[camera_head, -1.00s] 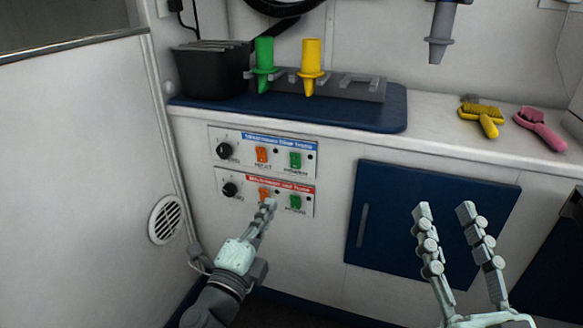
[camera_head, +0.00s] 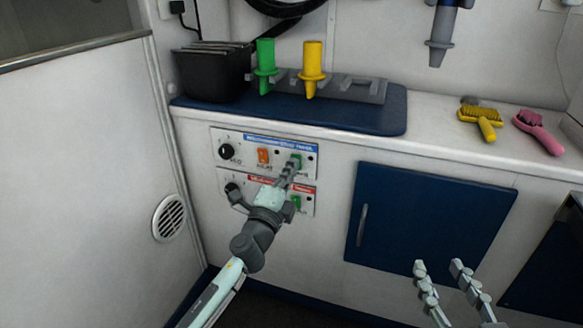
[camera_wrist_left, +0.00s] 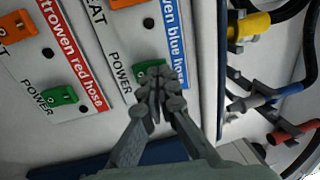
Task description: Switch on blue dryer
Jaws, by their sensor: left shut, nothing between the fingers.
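The blue-labelled dryer panel (camera_head: 228,138) is the upper of two on the white cabinet front. It has a black knob, an orange heat switch (camera_head: 263,155) and a green power switch (camera_head: 296,160). My left gripper (camera_head: 291,165) is shut and empty, its fingertips at this green switch and partly covering it. In the left wrist view the fingertips (camera_wrist_left: 157,92) overlap the lower edge of the green power switch (camera_wrist_left: 152,72) by the blue label; I cannot tell if they touch. My right gripper (camera_head: 438,265) is open and empty, low at right.
The red-labelled panel (camera_head: 310,183) sits just below, partly hidden by my left arm; its green switch (camera_head: 297,202) is close to my gripper. A blue cabinet door (camera_head: 430,215) is to the right. Green (camera_head: 265,65) and yellow (camera_head: 312,68) nozzles and brushes stand or lie above.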

